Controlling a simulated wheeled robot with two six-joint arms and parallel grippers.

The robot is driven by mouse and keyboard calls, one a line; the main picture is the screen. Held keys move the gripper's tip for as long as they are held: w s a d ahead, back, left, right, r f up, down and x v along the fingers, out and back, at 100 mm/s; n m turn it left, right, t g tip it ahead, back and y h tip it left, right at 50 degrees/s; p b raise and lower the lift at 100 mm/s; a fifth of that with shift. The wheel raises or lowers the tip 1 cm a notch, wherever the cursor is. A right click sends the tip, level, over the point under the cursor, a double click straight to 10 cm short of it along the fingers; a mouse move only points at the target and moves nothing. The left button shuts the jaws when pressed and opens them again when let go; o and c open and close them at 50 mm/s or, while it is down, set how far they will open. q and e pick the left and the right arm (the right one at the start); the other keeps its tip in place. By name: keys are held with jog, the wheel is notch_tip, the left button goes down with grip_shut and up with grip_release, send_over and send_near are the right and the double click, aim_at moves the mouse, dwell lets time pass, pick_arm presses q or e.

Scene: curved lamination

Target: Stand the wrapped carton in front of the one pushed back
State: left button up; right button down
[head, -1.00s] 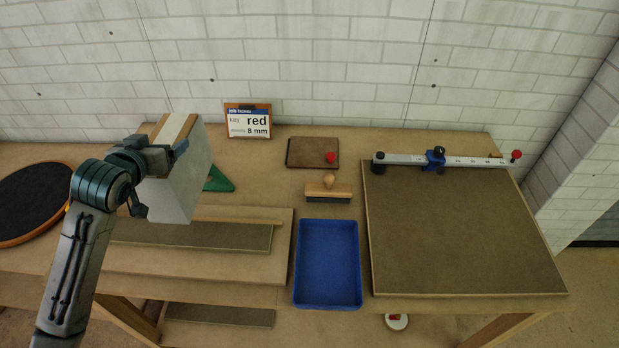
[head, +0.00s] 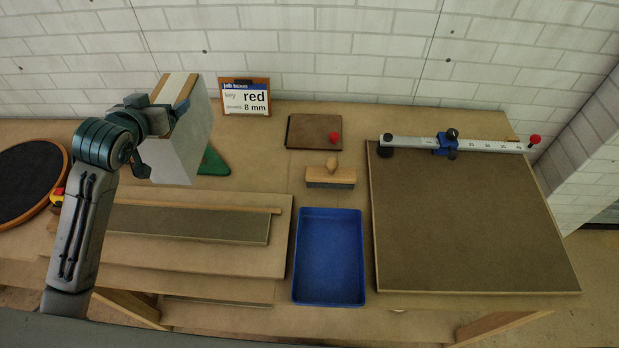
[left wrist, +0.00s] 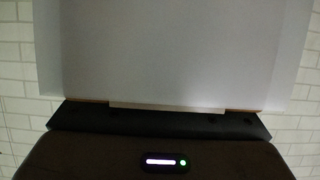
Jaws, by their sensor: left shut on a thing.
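A wrapped carton (head: 180,150) with pale grey sides, a brown top and a white strip along it is in my left gripper (head: 160,112), at the left of the head view. The gripper is shut on the carton's upper part. The carton looks upright; I cannot tell whether its lower edge touches the bench. In the left wrist view the carton's pale face (left wrist: 170,55) fills the upper middle, above the dark gripper (left wrist: 160,122). No second carton shows; the held one hides part of the bench behind it. My right gripper is not in view.
A green triangle (head: 214,163) lies right of the carton. A job card (head: 245,98) stands behind. Boards with a wooden strip (head: 200,208) lie in front. A blue tray (head: 330,257), brush (head: 331,176) and large cutting board (head: 470,225) are rightward. A dark disc (head: 30,180) lies left.

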pick_arm(q)
jog(key=shift+s+f+b, duration=0.15)
jog(key=shift+f+b, duration=0.6)
notch_tip(320, 180, down, 7)
jog(key=b, duration=0.6)
jog(key=shift+b, duration=0.4)
jog(key=w+d+f+p, duration=0.2)
jog(key=w+d+p, duration=0.1)
jog(key=w+d, duration=0.2)
jog(key=w+d+f+p, duration=0.3)
jog(key=w+d, duration=0.2)
jog(key=d, duration=0.2)
jog(key=shift+d, duration=0.35)
jog(key=o, duration=1.8)
jog(key=shift+f, duration=0.15)
jog(key=shift+s, duration=0.1)
